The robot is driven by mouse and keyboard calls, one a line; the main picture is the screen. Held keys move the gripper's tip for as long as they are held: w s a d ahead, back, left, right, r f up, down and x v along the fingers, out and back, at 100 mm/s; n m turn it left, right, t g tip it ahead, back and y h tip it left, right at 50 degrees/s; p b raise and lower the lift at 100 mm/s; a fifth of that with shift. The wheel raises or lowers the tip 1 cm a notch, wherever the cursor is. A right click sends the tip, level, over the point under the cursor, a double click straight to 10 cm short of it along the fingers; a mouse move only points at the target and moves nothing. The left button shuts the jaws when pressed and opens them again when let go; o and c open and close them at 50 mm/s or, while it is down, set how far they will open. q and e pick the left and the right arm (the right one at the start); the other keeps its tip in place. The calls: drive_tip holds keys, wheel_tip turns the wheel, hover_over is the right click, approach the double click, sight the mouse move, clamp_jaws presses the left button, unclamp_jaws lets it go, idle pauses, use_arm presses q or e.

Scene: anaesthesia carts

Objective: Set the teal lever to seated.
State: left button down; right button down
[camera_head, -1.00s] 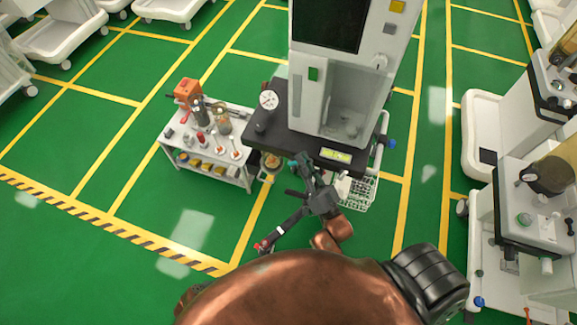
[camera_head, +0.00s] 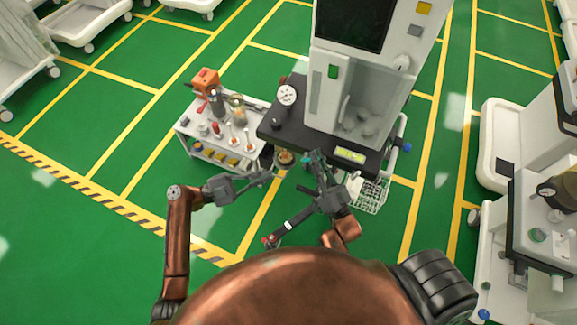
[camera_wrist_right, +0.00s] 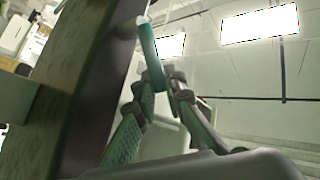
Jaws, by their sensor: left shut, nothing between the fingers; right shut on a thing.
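The teal lever (camera_wrist_right: 150,55) shows in the right wrist view, slanting down into the fingertips. In the head view a small bit of its teal (camera_head: 307,158) shows at the front edge of the anaesthesia machine's dark top. My right gripper (camera_head: 317,166) is at that edge, shut on the lever; its fingers (camera_wrist_right: 165,90) close around the lever's lower end in the wrist view. My left gripper (camera_head: 268,177) is shut and empty, over the floor in front of the small side cart. The lever's mount and any position marks cannot be made out.
The machine's dark top (camera_head: 285,122) carries a round gauge (camera_head: 287,95). A side cart (camera_head: 188,128) with bottles and tools stands left of it. A wire basket (camera_head: 368,197) hangs at the right. Another machine (camera_head: 535,215) stands far right. Green floor at the left is open.

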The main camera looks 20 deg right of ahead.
drive_tip(key=shift+f, duration=0.1)
use_arm(q)
drive_tip(key=d, duration=1.2)
drive_tip(key=shift+s+d+r, duration=0.2)
drive_tip(key=shift+s+d, duration=0.15)
drive_tip(key=shift+s, duration=0.05)
drive_tip(key=shift+d, duration=0.1)
drive_tip(key=shift+d+f+y, duration=0.2)
drive_tip(key=shift+d+y, duration=0.1)
use_arm(e)
drive_tip(key=shift+a, duration=0.2)
